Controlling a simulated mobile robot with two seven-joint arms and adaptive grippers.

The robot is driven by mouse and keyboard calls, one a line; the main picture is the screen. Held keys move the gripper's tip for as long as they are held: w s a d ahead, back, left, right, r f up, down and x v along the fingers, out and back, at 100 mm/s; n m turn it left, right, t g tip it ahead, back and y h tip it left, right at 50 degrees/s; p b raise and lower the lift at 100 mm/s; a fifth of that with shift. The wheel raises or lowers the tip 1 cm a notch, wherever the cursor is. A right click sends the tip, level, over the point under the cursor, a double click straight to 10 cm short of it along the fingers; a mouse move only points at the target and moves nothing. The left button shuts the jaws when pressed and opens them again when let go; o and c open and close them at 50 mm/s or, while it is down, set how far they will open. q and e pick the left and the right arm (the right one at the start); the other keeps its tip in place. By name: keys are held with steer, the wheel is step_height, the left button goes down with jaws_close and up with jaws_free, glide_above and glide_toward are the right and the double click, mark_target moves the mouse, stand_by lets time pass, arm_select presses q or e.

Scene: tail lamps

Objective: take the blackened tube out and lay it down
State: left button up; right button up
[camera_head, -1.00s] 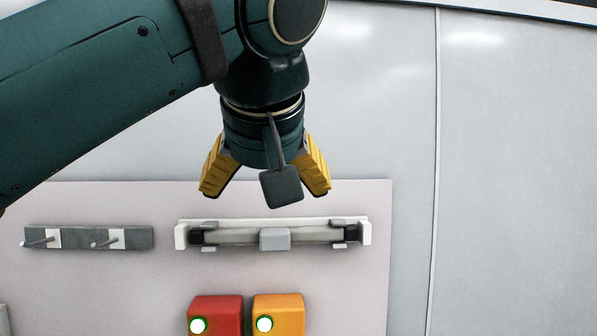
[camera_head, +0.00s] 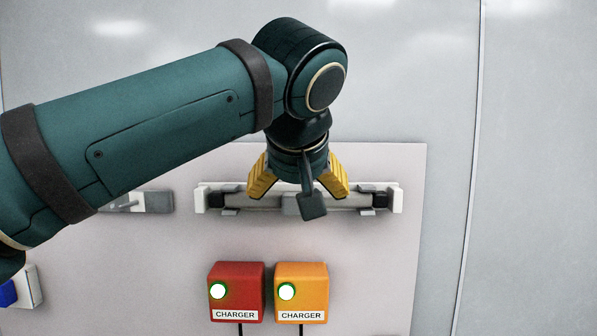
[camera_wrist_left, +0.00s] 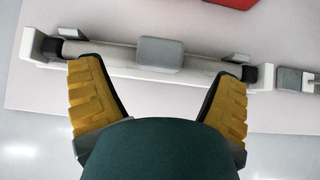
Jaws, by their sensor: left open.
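The blackened tube (camera_head: 266,204) is a pale grey tube with black ends. It sits level in a white lamp fixture (camera_head: 200,199) on the wall panel. A grey block (camera_head: 290,204) covers its middle, and small grey clips stand near its ends. My left gripper (camera_head: 299,195) is open, its yellow fingers spread in front of the fixture. In the left wrist view, the tube (camera_wrist_left: 195,66) spans between the fingertips of the gripper (camera_wrist_left: 158,70), one near each black end. I cannot tell whether the fingers touch it. My right gripper is not in view.
A red charger box (camera_head: 236,291) and an orange charger box (camera_head: 301,291) sit below the fixture. A blue and white object (camera_head: 25,290) shows at lower left. The panel at right is bare.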

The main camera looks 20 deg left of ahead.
arm_select(q)
steer(key=shift+x, duration=1.45)
steer(key=shift+r, duration=0.1)
steer(key=c, duration=1.4)
